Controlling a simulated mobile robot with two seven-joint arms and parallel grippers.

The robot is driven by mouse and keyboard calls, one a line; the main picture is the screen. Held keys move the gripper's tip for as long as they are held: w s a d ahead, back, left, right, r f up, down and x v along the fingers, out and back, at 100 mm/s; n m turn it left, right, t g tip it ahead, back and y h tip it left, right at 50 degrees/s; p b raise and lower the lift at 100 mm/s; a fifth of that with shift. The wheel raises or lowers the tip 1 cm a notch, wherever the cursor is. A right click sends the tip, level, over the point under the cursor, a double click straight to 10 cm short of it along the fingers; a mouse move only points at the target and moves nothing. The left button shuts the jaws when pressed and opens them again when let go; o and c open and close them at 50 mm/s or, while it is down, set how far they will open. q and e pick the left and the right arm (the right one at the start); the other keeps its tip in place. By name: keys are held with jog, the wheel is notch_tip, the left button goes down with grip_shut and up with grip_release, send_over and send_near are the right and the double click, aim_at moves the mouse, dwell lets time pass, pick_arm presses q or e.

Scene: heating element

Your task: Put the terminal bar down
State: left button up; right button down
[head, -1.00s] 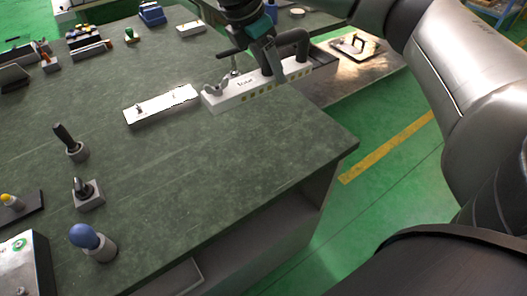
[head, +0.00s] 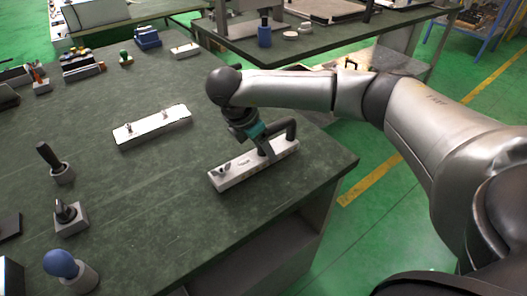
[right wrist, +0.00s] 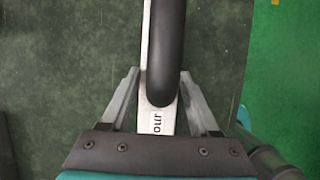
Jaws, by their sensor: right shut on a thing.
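The terminal bar (head: 232,176) is a long white block with a label, a wing nut at its left end and a black arched handle (head: 291,130). It lies level at the worktable's right front part, on or just above the top; I cannot tell which. My right gripper (head: 262,146) is shut on the terminal bar by its handle and hides part of it. In the right wrist view the two fingers (right wrist: 160,82) flank the black handle (right wrist: 165,50), with the labelled white bar (right wrist: 155,122) under it. My left gripper is not in view.
A white plate with two studs (head: 152,127) lies left of the bar on the dark green worktable (head: 180,215). Several knobbed tools, including a blue-knobbed one (head: 62,264), stand along the left. The table's right edge is close to the bar. A second table (head: 330,45) stands behind.

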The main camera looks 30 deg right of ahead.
aim_at(247, 161)
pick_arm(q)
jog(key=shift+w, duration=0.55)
pick_arm(e)
jog(key=shift+f, duration=0.45)
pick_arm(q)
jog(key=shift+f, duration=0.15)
pick_arm(e)
jog(key=shift+f, duration=0.1)
jog(key=c, duration=0.6)
grip_release()
jog(key=shift+f, duration=0.15)
jog(key=o, duration=0.5)
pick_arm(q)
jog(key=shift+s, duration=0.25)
pick_arm(e)
jog(key=shift+r, duration=0.25)
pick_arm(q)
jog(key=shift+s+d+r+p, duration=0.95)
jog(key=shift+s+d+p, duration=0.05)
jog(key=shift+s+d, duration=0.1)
pick_arm(e)
jog(key=v, duration=1.2)
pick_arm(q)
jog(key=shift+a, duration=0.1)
